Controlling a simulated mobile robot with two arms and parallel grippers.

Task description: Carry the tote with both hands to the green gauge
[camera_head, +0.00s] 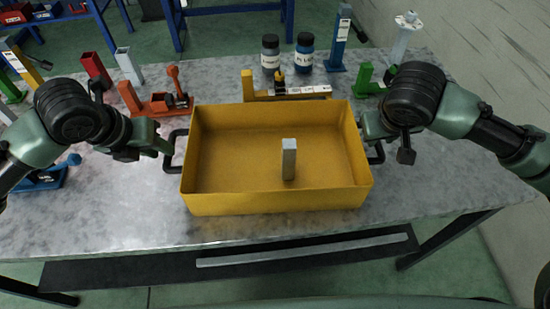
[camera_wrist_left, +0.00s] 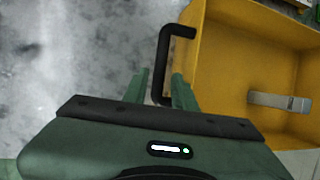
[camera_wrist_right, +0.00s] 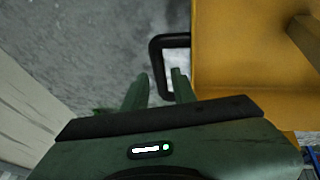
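The yellow tote (camera_head: 275,203) stands on the table with a grey upright block (camera_head: 289,160) inside; black handles stick out on both sides. My left gripper (camera_head: 164,145) is at the left handle; in the left wrist view its fingers (camera_wrist_left: 160,92) are apart, with the handle bar (camera_wrist_left: 163,65) between them. My right gripper (camera_head: 368,127) is at the right handle; in the right wrist view its fingers (camera_wrist_right: 156,90) are apart on either side of the handle bar (camera_wrist_right: 156,65). A green gauge (camera_head: 365,77) stands behind the tote at the right, partly hidden by my right arm.
A yellow gauge (camera_head: 262,97) lies close behind the tote, with two dark bottles (camera_head: 270,54) beyond it. An orange gauge (camera_head: 158,104) is at the back left and a blue one (camera_head: 50,177) at the left. The table (camera_head: 120,215) is bare at the front left.

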